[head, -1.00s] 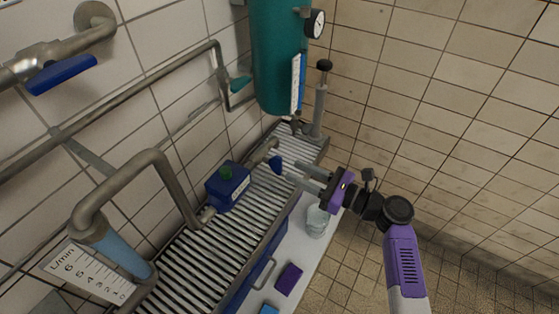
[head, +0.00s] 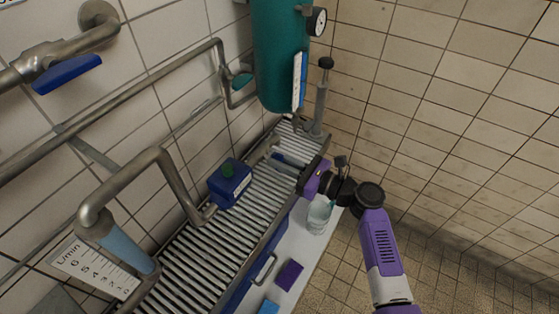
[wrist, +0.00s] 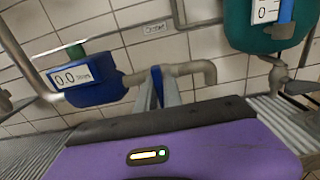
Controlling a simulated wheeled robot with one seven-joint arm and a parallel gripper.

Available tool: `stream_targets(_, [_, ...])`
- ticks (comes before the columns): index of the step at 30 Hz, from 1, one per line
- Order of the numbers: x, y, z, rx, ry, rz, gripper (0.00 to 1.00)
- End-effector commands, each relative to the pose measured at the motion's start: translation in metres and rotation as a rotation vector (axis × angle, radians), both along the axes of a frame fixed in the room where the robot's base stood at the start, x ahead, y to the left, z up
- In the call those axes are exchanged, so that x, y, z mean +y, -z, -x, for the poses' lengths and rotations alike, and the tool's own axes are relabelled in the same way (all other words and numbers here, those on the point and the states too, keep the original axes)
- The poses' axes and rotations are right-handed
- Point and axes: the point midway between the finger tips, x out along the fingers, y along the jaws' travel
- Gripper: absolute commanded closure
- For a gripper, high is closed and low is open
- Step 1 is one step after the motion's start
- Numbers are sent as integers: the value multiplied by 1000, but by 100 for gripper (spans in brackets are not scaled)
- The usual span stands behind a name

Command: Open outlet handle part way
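The blue outlet handle (wrist: 157,83) sits on the short grey outlet pipe (wrist: 198,70), just right of the blue meter box (wrist: 92,88) in the wrist view. My gripper (wrist: 158,97) has one finger on each side of the handle, and they look pressed close against it. In the head view my gripper (head: 284,163) reaches in from the right over the slatted grate, and the handle (head: 290,159) shows as a thin blue strip along the fingers. The fingertips are partly hidden there. The meter box (head: 229,184) has a green knob on top.
The teal tank (head: 281,55) with a gauge hangs behind the gripper. A grey upright post (head: 321,100) stands at the grate's far end. A glass jar (head: 319,215) and purple block (head: 289,275) are on the white ledge. Another blue-handled valve (head: 67,74) is upper left.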

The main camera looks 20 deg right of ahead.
Motion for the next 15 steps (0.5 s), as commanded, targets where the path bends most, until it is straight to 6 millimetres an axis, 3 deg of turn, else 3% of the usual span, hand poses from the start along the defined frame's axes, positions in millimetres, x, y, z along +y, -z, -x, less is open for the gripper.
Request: stream_targets(15, [0,2,1,-46,0,62,100])
